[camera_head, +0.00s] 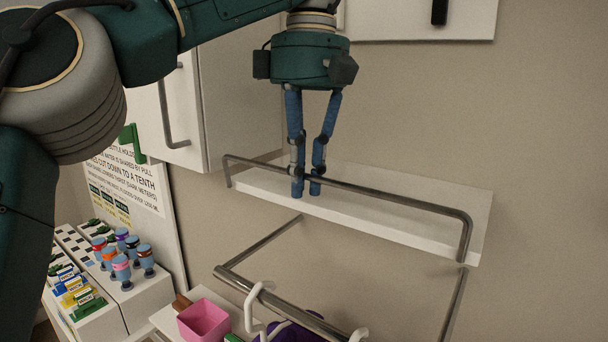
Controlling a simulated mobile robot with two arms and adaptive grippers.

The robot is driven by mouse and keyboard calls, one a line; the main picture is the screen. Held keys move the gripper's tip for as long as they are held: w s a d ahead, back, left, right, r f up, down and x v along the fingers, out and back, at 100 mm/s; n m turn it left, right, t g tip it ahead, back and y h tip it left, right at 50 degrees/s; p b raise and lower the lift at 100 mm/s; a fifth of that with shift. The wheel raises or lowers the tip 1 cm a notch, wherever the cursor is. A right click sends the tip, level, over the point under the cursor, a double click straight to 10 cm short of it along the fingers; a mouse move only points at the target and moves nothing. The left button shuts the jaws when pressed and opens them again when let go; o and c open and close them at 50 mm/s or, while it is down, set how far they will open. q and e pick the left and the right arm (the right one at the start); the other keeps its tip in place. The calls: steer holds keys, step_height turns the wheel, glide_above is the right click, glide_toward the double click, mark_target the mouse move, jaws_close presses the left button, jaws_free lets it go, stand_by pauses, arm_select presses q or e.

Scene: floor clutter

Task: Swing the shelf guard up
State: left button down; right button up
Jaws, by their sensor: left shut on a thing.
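The shelf guard (397,196) is a thin grey metal bar with bent ends, running along the front of a white wall shelf (342,211). Its bar stands a little above the shelf's front edge. My left gripper (307,185) points down from above, its blue fingers on either side of the bar near the middle-left of the shelf. It is shut on the bar. The fingers hide a short piece of the guard. My right gripper is not in the view.
Below the shelf is a thicker metal rail (283,304) with white hooks. A pink square cup (204,321) stands below at the left of the rail. Several small bottles (121,268) and boxes stand at lower left. A white cabinet (240,85) hangs left of the shelf.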

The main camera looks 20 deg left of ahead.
arm_select(q)
steer(key=c, duration=1.8)
jaws_free()
steer(key=shift+o, duration=0.2)
steer(key=shift+s+a+f+t, duration=0.1)
steer(key=shift+s+t, duration=0.2)
steer(key=shift+t, duration=0.2)
